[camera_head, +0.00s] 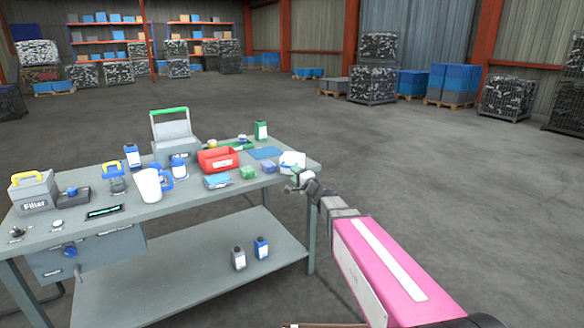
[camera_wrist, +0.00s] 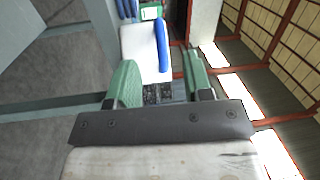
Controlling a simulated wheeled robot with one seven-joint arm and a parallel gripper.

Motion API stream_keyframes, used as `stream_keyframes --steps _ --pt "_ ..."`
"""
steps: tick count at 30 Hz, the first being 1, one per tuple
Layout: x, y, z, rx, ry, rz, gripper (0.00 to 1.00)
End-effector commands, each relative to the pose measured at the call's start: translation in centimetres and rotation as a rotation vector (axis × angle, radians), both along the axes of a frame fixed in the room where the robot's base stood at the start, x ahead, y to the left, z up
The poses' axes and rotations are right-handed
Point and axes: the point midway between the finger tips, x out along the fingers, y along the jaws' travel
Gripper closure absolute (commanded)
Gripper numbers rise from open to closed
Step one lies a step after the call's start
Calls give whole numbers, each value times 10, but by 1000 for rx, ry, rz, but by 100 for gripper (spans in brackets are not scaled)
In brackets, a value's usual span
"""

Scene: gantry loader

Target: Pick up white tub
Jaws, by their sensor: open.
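The white tub (camera_head: 292,159) stands near the right end of the grey workbench (camera_head: 215,290) in the head view. My gripper (camera_head: 293,187) is just in front of it, at the bench's right edge. In the wrist view, a white body with a blue edge (camera_wrist: 138,45), apparently the tub, shows beyond and partly between the green finger pads. My gripper (camera_wrist: 160,72) is open there, with nothing held between the pads. The left pad hides part of the white body. I cannot tell whether a finger touches it.
A white jug with a blue handle (camera_head: 149,186) is farther left. The floor right of the bench is clear.

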Motion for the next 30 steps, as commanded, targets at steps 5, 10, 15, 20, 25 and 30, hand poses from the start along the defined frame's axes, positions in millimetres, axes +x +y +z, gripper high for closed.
stream_keyframes --steps 5,10,15,20,25,30 --pt "23 17 3 0 0 2 54" --pt "29 23 4 0 0 1 54" --pt "44 35 5 -1 -1 1 54" --pt "61 50 7 -1 -1 3 54" --pt "65 53 8 -1 1 1 54" --pt "64 53 8 -1 1 1 67"
